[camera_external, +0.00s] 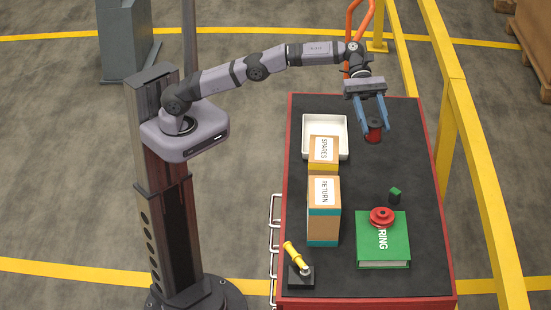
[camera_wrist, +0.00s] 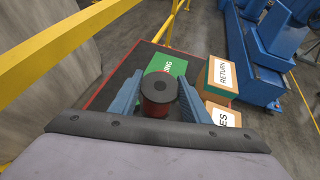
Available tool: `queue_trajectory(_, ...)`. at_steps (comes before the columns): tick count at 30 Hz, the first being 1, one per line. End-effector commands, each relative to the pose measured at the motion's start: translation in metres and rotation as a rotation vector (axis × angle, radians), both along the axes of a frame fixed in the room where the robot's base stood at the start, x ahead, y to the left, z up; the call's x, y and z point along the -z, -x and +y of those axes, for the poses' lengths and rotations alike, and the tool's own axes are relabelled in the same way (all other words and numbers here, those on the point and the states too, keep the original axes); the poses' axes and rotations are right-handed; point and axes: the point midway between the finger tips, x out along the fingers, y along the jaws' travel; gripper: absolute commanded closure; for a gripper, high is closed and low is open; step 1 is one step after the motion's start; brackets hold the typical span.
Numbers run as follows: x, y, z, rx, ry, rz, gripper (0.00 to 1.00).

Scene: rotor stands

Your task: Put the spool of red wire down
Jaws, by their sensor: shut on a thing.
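The spool of red wire (camera_external: 374,135) is between the blue fingers of my gripper (camera_external: 372,127), above the far right part of the black cart top (camera_external: 430,262). In the wrist view the spool (camera_wrist: 157,108) shows a dark round flange with a centre hole and red winding below. The fingers of my gripper (camera_wrist: 158,92) stand on either side of it, shut on it. The spool looks held clear of the cart top; its exact height is hard to tell.
A white tray (camera_external: 341,152) lies at the back left. The SPARES box (camera_external: 324,170) and RETURN box (camera_external: 323,229) stand in front of it. A green binder (camera_external: 368,247) carries a red round part (camera_external: 382,216); a small green block (camera_external: 395,195) is behind.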

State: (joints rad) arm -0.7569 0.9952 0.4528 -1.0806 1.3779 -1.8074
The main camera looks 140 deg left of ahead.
Motion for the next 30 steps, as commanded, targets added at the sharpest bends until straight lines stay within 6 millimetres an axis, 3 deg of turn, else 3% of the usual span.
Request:
queue_trajectory(1,-0.004,0.008,0.015,-0.025,-0.004,-0.004,0.85)
queue_trajectory(6,-0.019,0.027,0.045,-0.081,-0.005,-0.005,0.85)
queue_trajectory(30,-0.044,0.083,0.107,-0.216,-0.002,-0.002,0.85)
